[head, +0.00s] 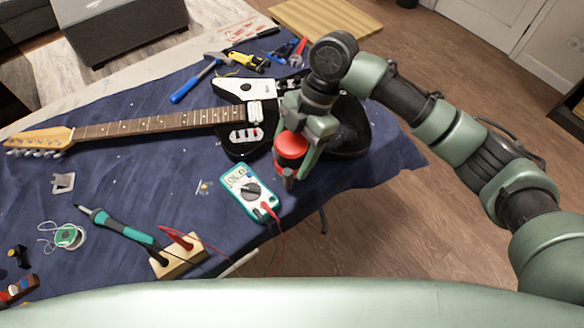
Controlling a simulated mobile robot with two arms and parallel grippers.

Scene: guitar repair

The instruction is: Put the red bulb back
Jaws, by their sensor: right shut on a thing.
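The red bulb (290,146) is a red, rounded piece with a dark narrower end that points down. My right gripper (298,158) is shut on it and holds it over the lower right part of the guitar body, close to the multimeter. Part of the bulb is hidden by the fingers. The electric guitar (160,119) lies on the blue cloth (130,185), its neck pointing left and its dark body partly hidden behind my right gripper. I cannot tell how high the bulb is above the cloth. My left gripper is not in view.
A teal multimeter (250,192) lies just below the held bulb. A soldering iron (122,227), a wooden block with leads (178,256) and a solder spool (69,237) lie at the front left.

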